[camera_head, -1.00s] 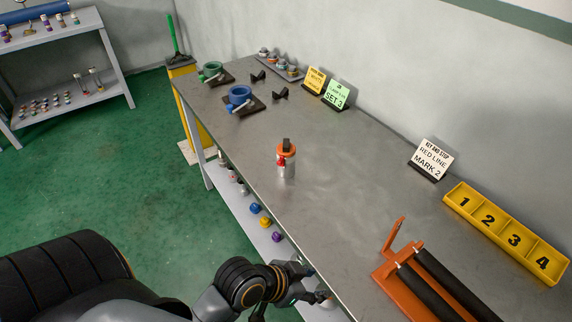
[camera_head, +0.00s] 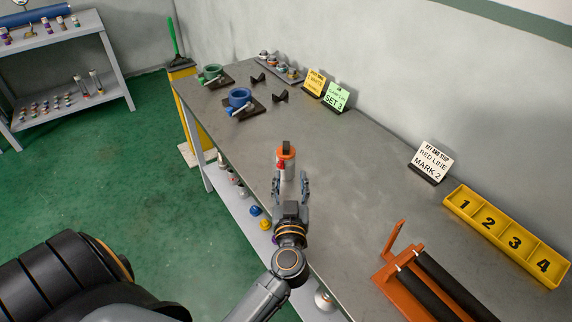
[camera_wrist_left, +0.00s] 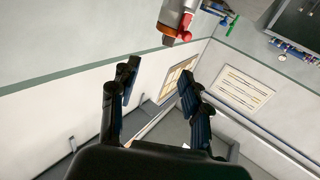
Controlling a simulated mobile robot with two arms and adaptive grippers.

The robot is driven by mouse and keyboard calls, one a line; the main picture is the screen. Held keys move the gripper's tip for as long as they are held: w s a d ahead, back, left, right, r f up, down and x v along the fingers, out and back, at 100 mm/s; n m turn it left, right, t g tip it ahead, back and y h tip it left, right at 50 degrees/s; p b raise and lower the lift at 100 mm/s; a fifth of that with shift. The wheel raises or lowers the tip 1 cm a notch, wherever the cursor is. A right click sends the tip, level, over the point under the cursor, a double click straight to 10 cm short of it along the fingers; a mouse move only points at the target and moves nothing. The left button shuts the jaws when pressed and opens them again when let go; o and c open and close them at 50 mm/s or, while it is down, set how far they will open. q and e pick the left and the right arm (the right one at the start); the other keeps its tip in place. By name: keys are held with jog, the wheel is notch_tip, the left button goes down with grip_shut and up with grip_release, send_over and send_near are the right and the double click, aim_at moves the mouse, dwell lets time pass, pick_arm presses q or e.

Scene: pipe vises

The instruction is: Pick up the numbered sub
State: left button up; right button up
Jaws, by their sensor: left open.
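A small silver cylinder with an orange collar, a red side part and a dark top (camera_head: 286,153) stands upright on the grey workbench (camera_head: 340,190). No number on it can be read. It also shows at the top of the left wrist view (camera_wrist_left: 176,20), beyond the fingertips. My left gripper (camera_head: 290,184) is open, its two fingers pointing at the cylinder from the near side. In the head view the fingertips overlap its lower part; the wrist view shows nothing between the fingers (camera_wrist_left: 159,80). My right gripper is not in view.
A yellow tray with numbered compartments (camera_head: 468,224) and a white sign (camera_head: 431,160) lie right. An orange roller stand (camera_head: 402,290) is near right. Blue (camera_head: 239,98) and green (camera_head: 211,72) vises stand at the far end. The bench around the cylinder is clear.

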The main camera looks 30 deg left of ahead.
aim_at(286, 151)
pick_arm(q)
jog(key=x, duration=0.9)
jog(key=a+f+b+x, duration=0.1)
jog(key=x, duration=0.4)
jog(key=shift+s+f, duration=0.1)
jog(key=shift+s, duration=0.25)
jog(key=shift+c, duration=0.7)
grip_shut()
